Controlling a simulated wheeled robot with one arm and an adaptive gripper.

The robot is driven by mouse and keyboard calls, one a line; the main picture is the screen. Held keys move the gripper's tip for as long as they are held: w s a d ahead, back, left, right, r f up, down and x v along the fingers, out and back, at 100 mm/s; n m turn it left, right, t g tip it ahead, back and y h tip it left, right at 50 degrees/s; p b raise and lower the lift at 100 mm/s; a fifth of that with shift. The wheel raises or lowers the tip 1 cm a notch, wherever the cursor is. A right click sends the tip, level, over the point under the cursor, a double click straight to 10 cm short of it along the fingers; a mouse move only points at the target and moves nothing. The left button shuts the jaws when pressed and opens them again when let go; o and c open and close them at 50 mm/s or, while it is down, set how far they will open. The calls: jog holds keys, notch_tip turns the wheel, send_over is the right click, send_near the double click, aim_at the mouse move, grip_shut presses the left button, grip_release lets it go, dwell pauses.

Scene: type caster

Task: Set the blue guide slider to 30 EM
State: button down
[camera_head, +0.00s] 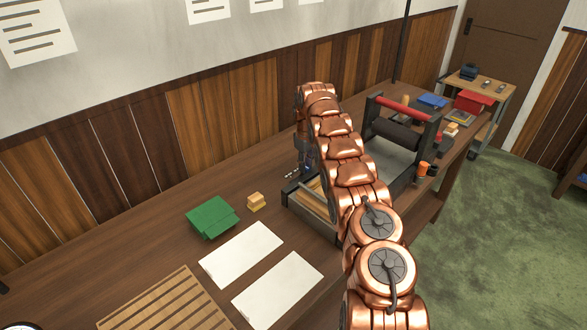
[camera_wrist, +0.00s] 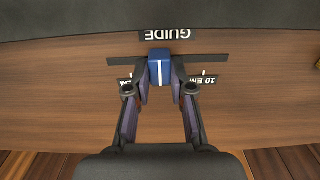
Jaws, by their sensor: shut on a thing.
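The blue guide slider (camera_wrist: 160,66), with a white line down its middle, stands on a dark track (camera_wrist: 210,62) in the wrist view. My gripper (camera_wrist: 160,84) is shut on it, one finger on each side. The GUIDE label (camera_wrist: 170,34) reads upside down beyond the slider. A 10 EM label (camera_wrist: 194,81) with a pale tick lies to the right, partly behind a finger. Another label (camera_wrist: 124,82) lies to the left, its text mostly covered by the other finger. The slider sits between the two ticks. In the head view my arm hides most of this area.
A press with a red-handled roller (camera_head: 402,108) stands right of my arm. A green block (camera_head: 211,218), a small yellowish block (camera_head: 255,202) and white sheets (camera_head: 241,254) lie on the bench to the left. The wall runs close behind the bench.

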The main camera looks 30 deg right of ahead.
jog(key=shift+w+d+r+p, duration=0.5)
jog(key=shift+w+d+p, duration=0.2)
jog(key=shift+d+p, duration=0.1)
jog(key=shift+w+d+f+p, duration=0.1)
jog(key=shift+d+f+p, duration=0.05)
jog(key=shift+d+p, duration=0.55)
jog(key=shift+d+f, duration=0.1)
jog(key=shift+d, duration=0.3)
jog(key=c, duration=1)
grip_release()
jog(key=shift+s+d+f, duration=0.15)
jog(key=shift+s+f, duration=0.05)
jog(key=shift+s, duration=0.05)
